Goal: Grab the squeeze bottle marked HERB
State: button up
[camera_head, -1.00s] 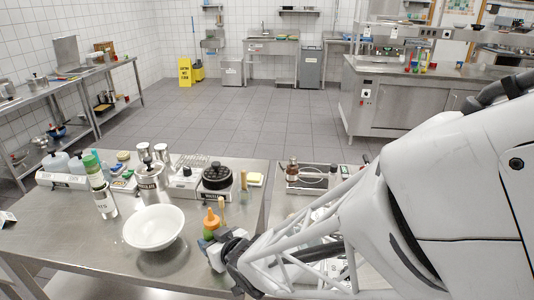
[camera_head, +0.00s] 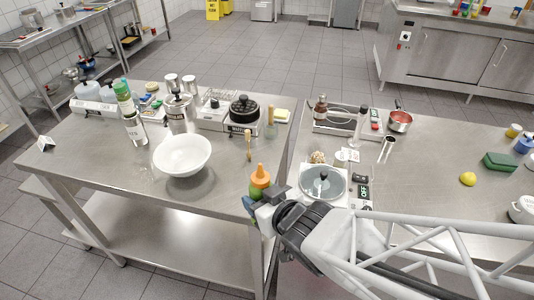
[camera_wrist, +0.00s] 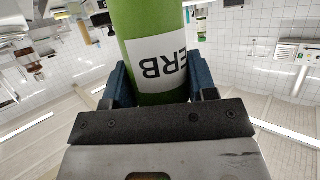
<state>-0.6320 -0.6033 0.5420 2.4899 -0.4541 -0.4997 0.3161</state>
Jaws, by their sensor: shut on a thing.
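The HERB squeeze bottle (camera_head: 259,180) has an orange nozzle and a green body, and shows at the front right corner of the left steel table. In the wrist view its green body (camera_wrist: 170,22) carries a white label with "ERB" readable, upside down. My gripper (camera_head: 262,203) is shut on it, with a blue finger on either side of the body in the wrist view (camera_wrist: 160,82). The lower part of the bottle is hidden by the gripper in the head view. I cannot tell whether its base touches the table.
A white bowl (camera_head: 182,154) stands left of the bottle, and a wooden brush (camera_head: 248,143) behind it. A green-topped bottle (camera_head: 124,97) and steel canisters (camera_head: 180,112) stand at the back left.

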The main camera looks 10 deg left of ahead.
jog(key=shift+s+d+r, duration=0.1)
jog(key=shift+s+d, duration=1)
jog(key=shift+s, duration=0.3)
